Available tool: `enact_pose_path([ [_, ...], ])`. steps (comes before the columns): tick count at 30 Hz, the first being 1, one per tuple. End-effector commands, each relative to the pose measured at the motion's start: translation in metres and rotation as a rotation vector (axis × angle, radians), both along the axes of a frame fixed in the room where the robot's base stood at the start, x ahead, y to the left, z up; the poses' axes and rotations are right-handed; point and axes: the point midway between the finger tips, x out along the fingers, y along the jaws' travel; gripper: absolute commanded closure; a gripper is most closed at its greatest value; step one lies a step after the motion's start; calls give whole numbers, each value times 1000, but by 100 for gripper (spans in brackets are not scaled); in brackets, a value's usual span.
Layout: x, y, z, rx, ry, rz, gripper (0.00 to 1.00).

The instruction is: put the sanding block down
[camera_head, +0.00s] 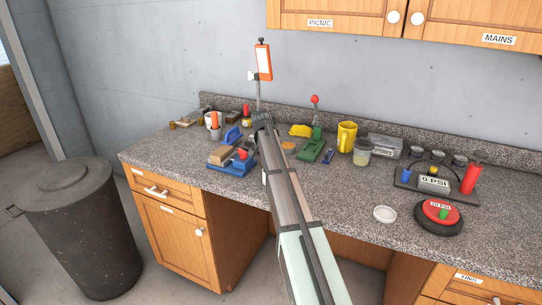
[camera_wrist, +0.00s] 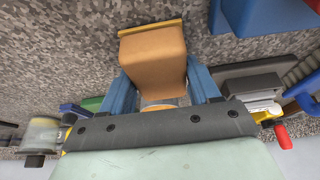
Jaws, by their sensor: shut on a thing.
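The sanding block (camera_wrist: 152,58) is a tan-orange block with a thin yellow layer along its far edge. In the wrist view my gripper (camera_wrist: 162,75) is shut on it, with a blue finger on each side. The speckled granite counter (camera_wrist: 60,45) fills the background behind the block. I cannot tell whether the block touches it. In the head view my arm reaches over the counter (camera_head: 345,235), and the gripper and block are hidden from sight.
Left of my arm stands a blue tool with a red handle (camera_head: 242,155). The front middle counter has bare room.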

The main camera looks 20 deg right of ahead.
Motion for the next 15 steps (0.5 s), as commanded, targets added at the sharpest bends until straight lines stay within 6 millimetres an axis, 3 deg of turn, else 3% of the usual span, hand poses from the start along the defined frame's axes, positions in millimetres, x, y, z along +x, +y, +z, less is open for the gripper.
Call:
enact_pose_path([
  [11, 0, 0, -5, 0, 0, 0, 63],
  [12, 0, 0, -5, 0, 0, 0, 37],
  [15, 0, 0, -5, 0, 0, 0, 27],
])
